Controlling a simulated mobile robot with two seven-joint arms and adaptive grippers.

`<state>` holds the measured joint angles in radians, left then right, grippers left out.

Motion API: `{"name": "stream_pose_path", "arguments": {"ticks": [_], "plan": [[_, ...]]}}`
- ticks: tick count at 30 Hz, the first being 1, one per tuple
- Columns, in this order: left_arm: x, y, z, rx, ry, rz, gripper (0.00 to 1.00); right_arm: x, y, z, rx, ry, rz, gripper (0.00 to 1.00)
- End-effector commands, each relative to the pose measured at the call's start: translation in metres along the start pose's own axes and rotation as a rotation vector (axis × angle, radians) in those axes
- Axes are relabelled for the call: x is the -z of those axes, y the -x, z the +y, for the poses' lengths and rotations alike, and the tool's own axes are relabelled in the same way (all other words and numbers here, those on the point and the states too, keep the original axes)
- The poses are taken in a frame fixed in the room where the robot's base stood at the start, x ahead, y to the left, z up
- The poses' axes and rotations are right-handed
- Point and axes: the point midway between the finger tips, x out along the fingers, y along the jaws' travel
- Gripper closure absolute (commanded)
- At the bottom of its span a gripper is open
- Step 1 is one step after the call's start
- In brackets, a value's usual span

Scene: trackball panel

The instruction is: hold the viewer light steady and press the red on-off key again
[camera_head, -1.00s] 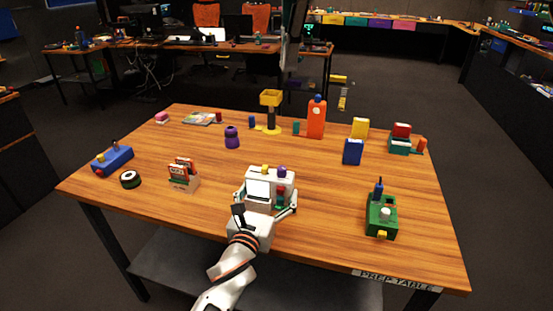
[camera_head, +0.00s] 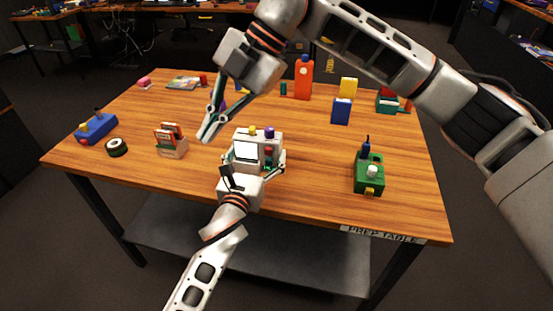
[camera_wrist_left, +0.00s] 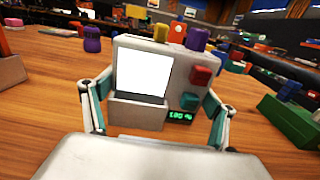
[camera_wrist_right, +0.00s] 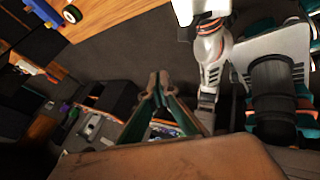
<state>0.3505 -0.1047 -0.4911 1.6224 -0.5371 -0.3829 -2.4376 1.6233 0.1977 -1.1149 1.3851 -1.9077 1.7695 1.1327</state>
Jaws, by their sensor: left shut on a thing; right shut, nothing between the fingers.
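The viewer light (camera_head: 243,164) is a pale box upright near the table's front edge. It also shows in the left wrist view (camera_wrist_left: 136,113), with a bright white screen (camera_wrist_left: 144,73) and green lit digits. A red key (camera_wrist_left: 202,76) is on its front, right of the screen, with a green key (camera_wrist_left: 189,101) below it. My left gripper (camera_head: 259,163) is shut on the viewer light, one finger at each side. My right gripper (camera_head: 204,138) is shut and empty, above the table, left of and apart from the viewer light. Its closed fingers show in the right wrist view (camera_wrist_right: 159,84).
A card holder (camera_head: 172,146) stands left of the viewer light, and a dark roll (camera_head: 116,147) further left. A green box (camera_head: 368,176) with knobs stands to the right. An orange bottle (camera_head: 303,77) is behind. Bare wood lies between the viewer light and the green box.

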Motion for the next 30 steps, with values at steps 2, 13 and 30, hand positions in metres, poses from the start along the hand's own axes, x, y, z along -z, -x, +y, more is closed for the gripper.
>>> {"name": "stream_pose_path", "arguments": {"ticks": [2, 13, 30], "plan": [[0.001, 0.0, 0.0, 0.0, 0.0, 0.002, 0.41, 0.004, -0.015, -0.005, -0.052, 0.051, 0.069, 1.0], [0.001, 0.0, 0.0, 0.0, 0.0, 0.002, 0.41, 0.009, -0.042, -0.021, -0.374, 0.245, 0.247, 1.0], [0.002, 0.0, 0.0, 0.0, 0.0, 0.003, 0.41, -0.045, -0.034, -0.091, -0.899, 0.341, 0.113, 1.0]]}}
